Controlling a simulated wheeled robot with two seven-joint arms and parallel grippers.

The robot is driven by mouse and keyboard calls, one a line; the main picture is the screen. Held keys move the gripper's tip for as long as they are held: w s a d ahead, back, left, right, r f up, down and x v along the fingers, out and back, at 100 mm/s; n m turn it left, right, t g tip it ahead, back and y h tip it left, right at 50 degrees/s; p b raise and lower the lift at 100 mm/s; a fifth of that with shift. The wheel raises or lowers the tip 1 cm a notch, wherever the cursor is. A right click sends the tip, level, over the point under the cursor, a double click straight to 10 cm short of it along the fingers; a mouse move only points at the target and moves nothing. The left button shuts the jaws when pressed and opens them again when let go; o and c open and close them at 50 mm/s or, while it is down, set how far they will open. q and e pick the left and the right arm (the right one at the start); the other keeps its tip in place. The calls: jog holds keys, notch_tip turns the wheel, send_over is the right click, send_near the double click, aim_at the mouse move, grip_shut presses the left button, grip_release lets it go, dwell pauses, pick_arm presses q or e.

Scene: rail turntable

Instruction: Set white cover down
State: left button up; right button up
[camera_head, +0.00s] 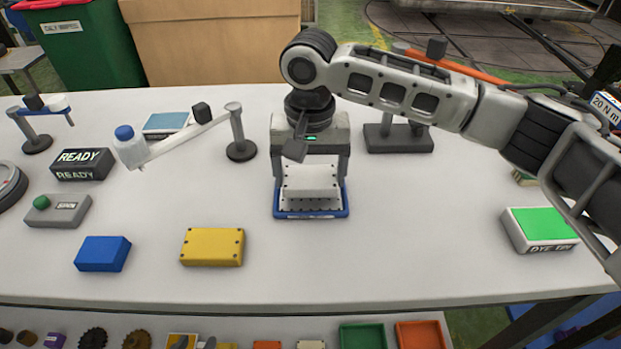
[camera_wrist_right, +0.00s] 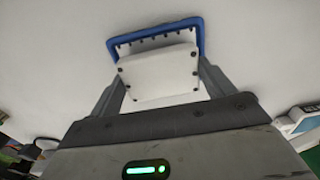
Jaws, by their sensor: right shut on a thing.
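My right gripper (camera_head: 311,168) is over the middle of the table with its fingers pointing down. It is shut on a white cover (camera_head: 311,182), with one finger on each side of it. Below is a shallow blue-rimmed tray (camera_head: 311,214). Another white piece shows under the held cover, inside the tray; the cover hides most of it. In the right wrist view the held white cover (camera_wrist_right: 158,75) has dark screws at its corners. The blue rim (camera_wrist_right: 152,29) shows behind it. I cannot tell whether the held cover touches what is below. My left gripper is not in view.
A yellow plate (camera_head: 212,247) and a blue block (camera_head: 102,254) lie front left. A lamp-like arm on a post (camera_head: 238,135) stands left of the gripper. A green-topped dye box (camera_head: 540,229) is at right. The table between tray and dye box is clear.

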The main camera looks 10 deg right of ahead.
aim_at(310, 177)
jog(key=shift+f, duration=0.9)
jog(key=shift+f, duration=0.1)
jog(key=o, duration=1.1)
notch_tip(310, 177, up, 12)
